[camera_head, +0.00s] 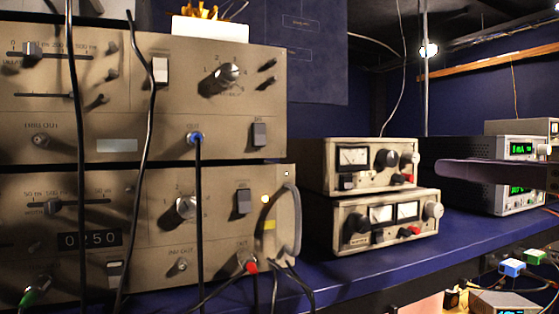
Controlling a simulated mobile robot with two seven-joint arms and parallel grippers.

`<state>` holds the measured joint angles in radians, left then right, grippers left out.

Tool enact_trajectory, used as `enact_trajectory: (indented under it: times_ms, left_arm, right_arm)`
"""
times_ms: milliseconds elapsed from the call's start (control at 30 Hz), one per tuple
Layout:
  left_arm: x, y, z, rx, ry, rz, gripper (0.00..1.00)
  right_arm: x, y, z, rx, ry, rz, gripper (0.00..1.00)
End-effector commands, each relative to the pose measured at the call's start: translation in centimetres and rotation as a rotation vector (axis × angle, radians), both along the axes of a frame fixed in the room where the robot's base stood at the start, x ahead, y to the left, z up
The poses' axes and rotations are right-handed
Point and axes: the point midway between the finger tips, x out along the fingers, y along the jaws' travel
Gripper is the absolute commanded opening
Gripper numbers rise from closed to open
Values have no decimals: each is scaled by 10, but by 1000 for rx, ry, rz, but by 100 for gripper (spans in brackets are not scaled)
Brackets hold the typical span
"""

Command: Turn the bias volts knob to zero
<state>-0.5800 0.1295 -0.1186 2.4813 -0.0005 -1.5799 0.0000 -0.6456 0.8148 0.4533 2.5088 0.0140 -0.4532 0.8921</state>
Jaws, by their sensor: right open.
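No label reading bias volts is legible, so I cannot tell which knob it is. The upper beige panel has a round pointer knob (222,76), and the lower panel has a similar one (184,208). Two stacked beige meter units have dark and grey knobs, one on the upper unit (387,158) and one on the lower unit (433,210). A dark purplish flat shape, seemingly my right gripper (462,172), reaches in from the right in front of the green-display instruments. It appears apart from the knobs. Its fingertips are not clear. My left gripper is not in view.
Black cables (139,170) hang across the left panels, and a thick grey cable (290,222) loops at their right edge. Instruments with green displays (520,147) stand at the right. The blue shelf (400,262) is bare in front of the meter units. Coloured connectors (511,267) lie lower right.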

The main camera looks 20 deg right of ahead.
Motion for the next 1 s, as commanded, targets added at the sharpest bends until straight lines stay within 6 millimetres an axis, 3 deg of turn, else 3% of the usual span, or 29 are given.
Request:
enact_trajectory:
  times_ms: [300, 367, 600, 1000]
  left_arm:
    - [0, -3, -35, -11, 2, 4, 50]
    - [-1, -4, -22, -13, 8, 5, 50]
    - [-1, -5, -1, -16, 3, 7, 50]
    - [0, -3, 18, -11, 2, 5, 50]
  right_arm:
    - [25, 3, -4, -8, -11, 6, 44]
    - [33, 2, 5, 3, -7, 0, 44]
    - [63, 4, 7, 3, -6, -2, 44]
    - [97, 7, 2, 1, -3, 0, 44]
